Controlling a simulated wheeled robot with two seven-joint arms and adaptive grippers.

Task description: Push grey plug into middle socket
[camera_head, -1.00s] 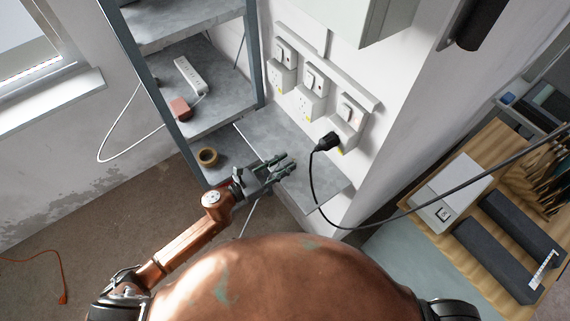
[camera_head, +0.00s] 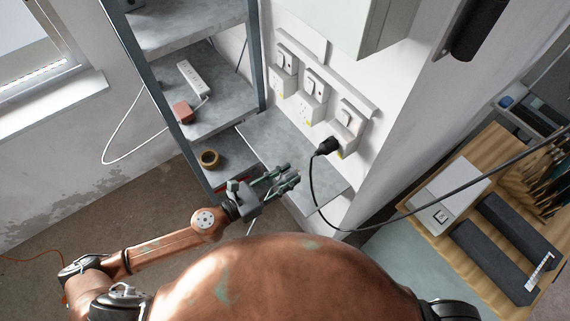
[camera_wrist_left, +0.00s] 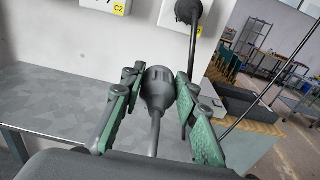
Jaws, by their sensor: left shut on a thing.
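My left gripper (camera_head: 284,183) is shut on the grey plug (camera_wrist_left: 158,90), whose cord hangs down in the left wrist view. In the head view the plug is hard to make out between the fingers. The gripper is above the grey shelf's front part, apart from the wall. The middle socket (camera_head: 308,107) is on the wall between two others, with nothing in it. Its lower part, with a yellow C2 label (camera_wrist_left: 118,8), shows at the top of the left wrist view. My right gripper is out of view.
A black plug (camera_head: 327,146) sits in the right socket, and its cord (camera_head: 372,224) loops down and across to the right. The left socket (camera_head: 277,83) is empty. A shelf rack (camera_head: 228,100) stands at the left with a power strip (camera_head: 191,76) and tape roll (camera_head: 209,158).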

